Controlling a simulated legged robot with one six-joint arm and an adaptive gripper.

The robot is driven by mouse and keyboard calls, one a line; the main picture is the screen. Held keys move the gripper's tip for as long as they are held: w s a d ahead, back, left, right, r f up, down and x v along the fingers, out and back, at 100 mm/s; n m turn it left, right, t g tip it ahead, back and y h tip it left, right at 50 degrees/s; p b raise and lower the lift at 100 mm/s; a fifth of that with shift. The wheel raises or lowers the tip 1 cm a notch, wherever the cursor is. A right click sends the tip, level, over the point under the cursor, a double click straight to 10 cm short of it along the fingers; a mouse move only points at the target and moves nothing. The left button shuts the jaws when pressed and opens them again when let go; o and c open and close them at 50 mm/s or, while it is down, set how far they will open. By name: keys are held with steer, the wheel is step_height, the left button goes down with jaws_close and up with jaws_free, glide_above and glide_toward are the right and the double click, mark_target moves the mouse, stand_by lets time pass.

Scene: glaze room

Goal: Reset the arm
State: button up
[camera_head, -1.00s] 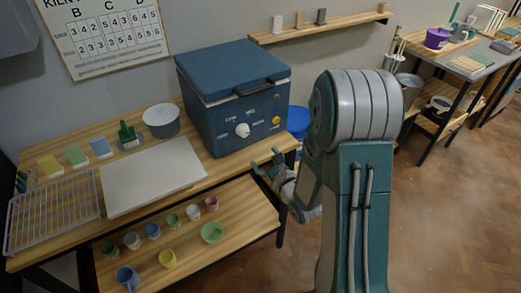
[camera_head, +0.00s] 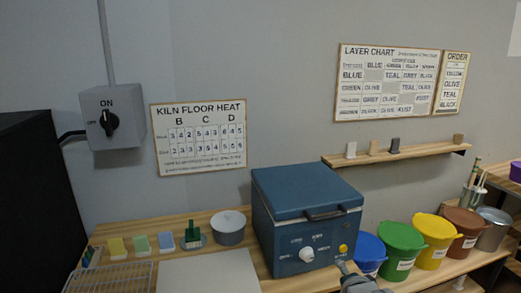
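Part of my gripper (camera_head: 345,268) shows at the bottom edge, just right of the lower front corner of the blue kiln (camera_head: 307,195). Most of my arm is below the picture. The fingers are small and partly cut off, so I cannot tell whether they are open or shut. The kiln is closed, with a dark handle on its lid, a white dial (camera_head: 306,254) and a yellow button (camera_head: 343,248) on its front. I cannot tell whether my gripper touches the kiln.
Several coloured buckets (camera_head: 437,232) stand right. A wall switch box (camera_head: 112,118) and charts (camera_head: 198,136) hang behind.

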steer(key=s+a+r+n+g, duration=0.2)
steer(key=s+r+n+g, duration=0.1)
steer(key=s+n, duration=0.4)
steer(key=s+a+r+n+g, duration=0.1)
steer(key=s+r+n+g, duration=0.1)
steer(key=s+n, duration=0.5)
steer(key=s+g, duration=0.1)
steer(key=s, duration=0.5)
steer(key=shift+s+a+r+n+y, duration=0.15)
steer(key=shift+a+r+n+y, duration=0.15)
steer(key=shift+a+r, duration=0.1)
stand_by(0.4)
